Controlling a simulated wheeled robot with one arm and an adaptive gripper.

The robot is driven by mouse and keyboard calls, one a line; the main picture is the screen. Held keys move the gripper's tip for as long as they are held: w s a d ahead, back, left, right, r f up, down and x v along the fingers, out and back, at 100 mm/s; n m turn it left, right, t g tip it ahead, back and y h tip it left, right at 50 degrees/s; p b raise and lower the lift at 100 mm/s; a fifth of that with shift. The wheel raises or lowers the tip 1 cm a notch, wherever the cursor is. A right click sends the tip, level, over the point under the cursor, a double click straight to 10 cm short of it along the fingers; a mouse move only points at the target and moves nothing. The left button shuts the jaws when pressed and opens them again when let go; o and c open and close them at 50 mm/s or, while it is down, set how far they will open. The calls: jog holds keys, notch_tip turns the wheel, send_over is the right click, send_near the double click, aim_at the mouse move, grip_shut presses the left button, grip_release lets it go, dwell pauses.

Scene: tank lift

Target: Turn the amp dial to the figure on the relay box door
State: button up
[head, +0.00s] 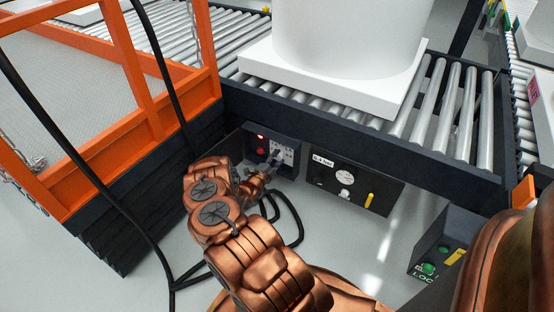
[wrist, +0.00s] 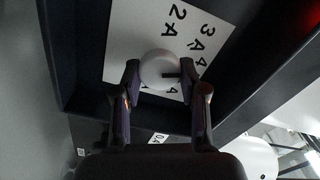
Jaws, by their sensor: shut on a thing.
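The amp dial is a round white knob (wrist: 157,68) with a dark pointer mark, on a white scale plate (wrist: 126,40) in the wrist view. The plate reads 2A, 3A and part of a 4, turned in the picture; the knob and fingers hide other marks. The pointer mark is on the knob's right side; I cannot tell which figure it meets. My gripper (wrist: 160,75) is shut on the knob, one finger on each side. In the head view my gripper (head: 271,165) reaches into the open-fronted dark box (head: 296,134), covering the dial. I cannot make out a figure on a relay box door.
A red light (head: 261,136) glows in the box. To its right is a panel with a gauge (head: 345,177), a label (head: 323,160) and a yellow handle (head: 369,200). The roller conveyor (head: 437,105) runs above. Black cables (head: 297,222) hang nearby. An orange frame (head: 135,70) stands left.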

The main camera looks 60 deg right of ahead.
jog(key=shift+f+m+b, duration=0.1)
jog(key=shift+m+b, duration=0.5)
jog(key=shift+m, duration=1.6)
jog(key=o, duration=1.2)
jog(key=shift+c, duration=0.2)
jog(key=a, duration=1.2)
jog(key=shift+s, duration=0.3)
jog(key=shift+s, duration=0.1)
